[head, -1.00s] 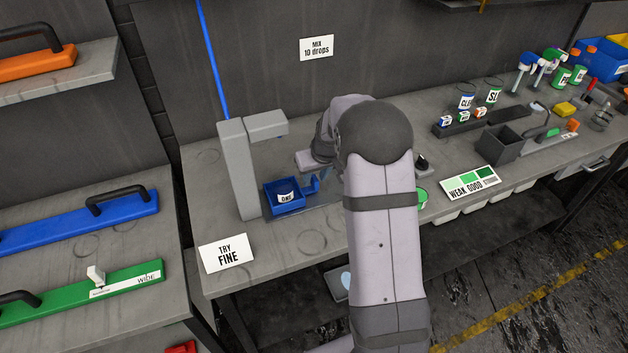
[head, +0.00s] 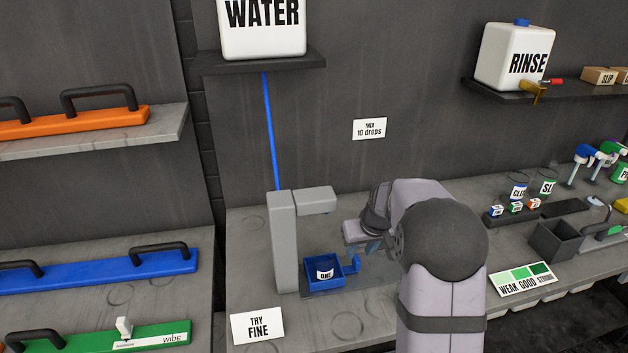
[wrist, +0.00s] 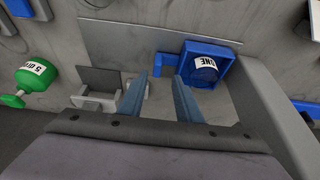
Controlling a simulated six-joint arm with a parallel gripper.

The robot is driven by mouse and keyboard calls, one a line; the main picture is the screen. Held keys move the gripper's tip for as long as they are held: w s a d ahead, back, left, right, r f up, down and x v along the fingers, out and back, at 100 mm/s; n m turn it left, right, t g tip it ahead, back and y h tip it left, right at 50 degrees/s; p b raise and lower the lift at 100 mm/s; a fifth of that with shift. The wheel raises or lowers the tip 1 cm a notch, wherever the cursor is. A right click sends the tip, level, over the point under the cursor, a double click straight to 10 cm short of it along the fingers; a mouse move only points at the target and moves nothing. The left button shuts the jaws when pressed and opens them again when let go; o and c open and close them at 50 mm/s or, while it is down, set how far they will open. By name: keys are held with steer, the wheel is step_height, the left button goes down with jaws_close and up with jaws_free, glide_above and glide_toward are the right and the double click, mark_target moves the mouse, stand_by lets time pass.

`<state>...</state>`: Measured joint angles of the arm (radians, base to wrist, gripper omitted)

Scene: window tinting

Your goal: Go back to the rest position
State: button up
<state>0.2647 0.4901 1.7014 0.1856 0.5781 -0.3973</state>
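My gripper (wrist: 166,85) shows in the wrist view as two blue-grey fingers standing apart, with nothing between them. In the head view my gripper (head: 364,254) hangs beside the blue tray (head: 312,284), just to its right. The tray holds a dark blue round thing labelled ONE (head: 325,272). In the wrist view the ONE thing (wrist: 205,70) sits in the tray to the right of the fingers, apart from them. My forearm hides part of the bench in the head view.
A grey post with an overhanging head (head: 284,240) stands left of the tray, close to my gripper. A TRY FINE card (head: 257,326) lies in front. A green object (wrist: 38,75) is at left in the wrist view. A grey bin (head: 557,240) stands farther right.

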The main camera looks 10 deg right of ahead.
steer(key=s+f, duration=0.1)
steer(key=s, duration=0.1)
steer(key=s+f+m+g, duration=0.1)
steer(key=s+f, duration=0.1)
steer(key=s+a+f+m+g, duration=0.1)
steer(key=s, duration=0.1)
steer(key=shift+s+a+f, duration=0.1)
steer(key=shift+s+f, duration=0.2)
steer(key=shift+f, duration=0.05)
steer(key=s+f+g, duration=0.1)
steer(key=s, duration=0.2)
steer(key=s+a+f, duration=0.1)
steer(key=s, duration=0.2)
steer(key=s+a+f+m+g, duration=0.1)
steer(key=s, duration=0.3)
steer(key=shift+g+y, duration=0.3)
steer(key=s+a+r+n+g, duration=0.1)
steer(key=s+a, duration=0.2)
steer(key=s, duration=0.4)
steer(key=s+a+r+g, duration=0.1)
steer(key=s+a, duration=0.2)
steer(key=s, duration=0.5)
steer(key=r, duration=0.1)
steer(key=w+a+r+n+t, duration=0.1)
steer(key=a+r+n+t, duration=0.1)
steer(key=shift+w+a+r, duration=0.1)
steer(key=shift+w+r, duration=0.15)
steer(key=shift+w, duration=0.15)
